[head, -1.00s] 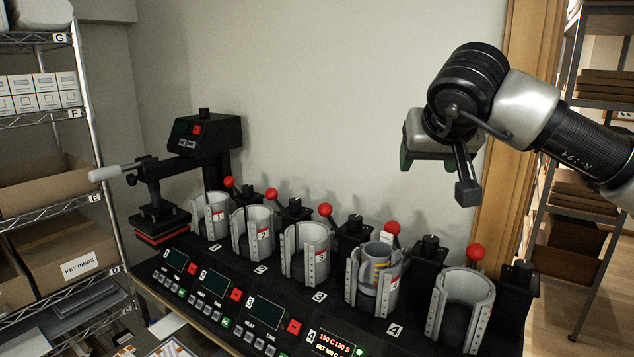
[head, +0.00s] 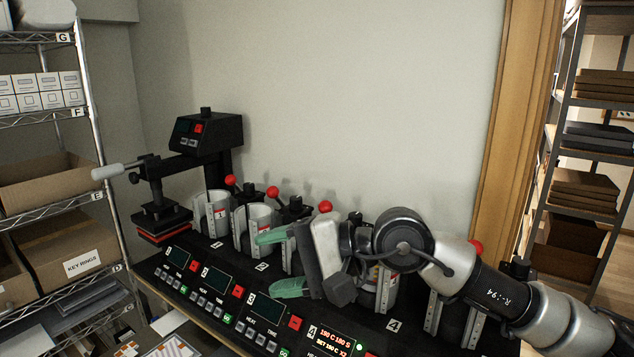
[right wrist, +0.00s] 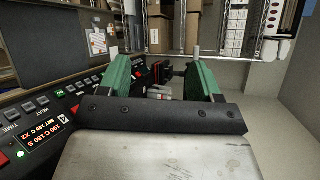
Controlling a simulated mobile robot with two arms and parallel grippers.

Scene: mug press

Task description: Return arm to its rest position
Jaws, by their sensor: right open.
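My right gripper (head: 277,263) is open and empty in the head view, its green fingers pointing left above the row of mug presses. In the right wrist view, the two green fingers (right wrist: 160,82) are apart with nothing between them. My right arm comes in from the right and passes low in front of press 4 (head: 389,290) and partly over press 5 (head: 433,312). The mug in press 4 is almost wholly hidden behind my arm. My gripper covers most of press 3. My left gripper is not in view.
The control panel (head: 262,306) runs along the front, with unit 4's display (head: 335,341) lit. A heat press with a white handle (head: 107,172) stands at the back left. Wire shelves with boxes (head: 62,247) are at the left. The wall space above the presses is clear.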

